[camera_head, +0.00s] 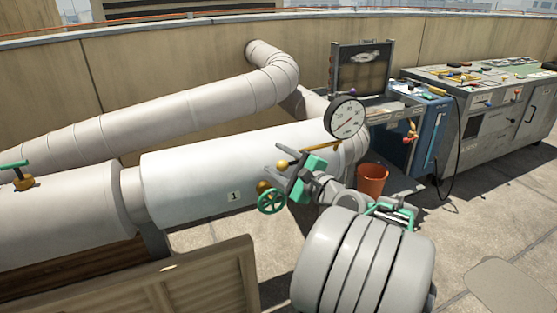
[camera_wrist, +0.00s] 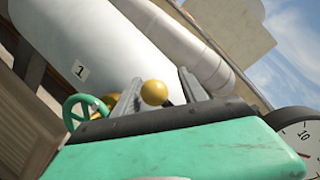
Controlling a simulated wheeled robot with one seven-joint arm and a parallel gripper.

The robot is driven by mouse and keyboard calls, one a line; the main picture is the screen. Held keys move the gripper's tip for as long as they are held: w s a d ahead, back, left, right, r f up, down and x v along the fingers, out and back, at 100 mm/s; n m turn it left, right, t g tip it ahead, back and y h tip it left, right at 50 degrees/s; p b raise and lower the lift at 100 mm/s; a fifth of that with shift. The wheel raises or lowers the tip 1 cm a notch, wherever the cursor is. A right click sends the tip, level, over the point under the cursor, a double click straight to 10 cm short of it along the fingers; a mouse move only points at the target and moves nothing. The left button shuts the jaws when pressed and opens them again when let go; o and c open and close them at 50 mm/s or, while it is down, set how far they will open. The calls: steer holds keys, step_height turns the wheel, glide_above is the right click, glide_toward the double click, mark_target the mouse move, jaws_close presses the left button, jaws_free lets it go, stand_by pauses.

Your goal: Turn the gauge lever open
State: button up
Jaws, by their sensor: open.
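The round white-faced gauge (camera_head: 345,117) stands above the big pale pipe. A brass lever bar (camera_head: 323,147) runs left from below it, partly hidden behind my gripper. A brass ball knob (camera_head: 282,164) shows at my gripper's jaws, in line with the bar. My gripper (camera_head: 278,167) is open. In the wrist view the ball knob (camera_wrist: 154,92) lies between the two grey fingers (camera_wrist: 162,92), with no clear contact on either. The gauge (camera_wrist: 300,145) is cut off at the right edge there.
A green handwheel (camera_head: 271,201) on a brass valve sits close below my gripper; it also shows in the wrist view (camera_wrist: 82,112). The label "1" (camera_head: 234,196) marks the pipe. An orange bucket (camera_head: 372,180) and a blue cabinet (camera_head: 428,130) stand to the right. A wooden panel (camera_head: 180,285) is lower left.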

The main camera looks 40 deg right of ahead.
steer(key=shift+w+a+y, duration=0.2)
steer(key=shift+a+y, duration=0.2)
steer(key=shift+c, duration=1.4)
jaws_close()
steer(key=shift+d, duration=0.1)
steer(key=shift+d, duration=0.15)
steer(key=shift+r+p, duration=0.15)
steer(key=shift+p, duration=0.2)
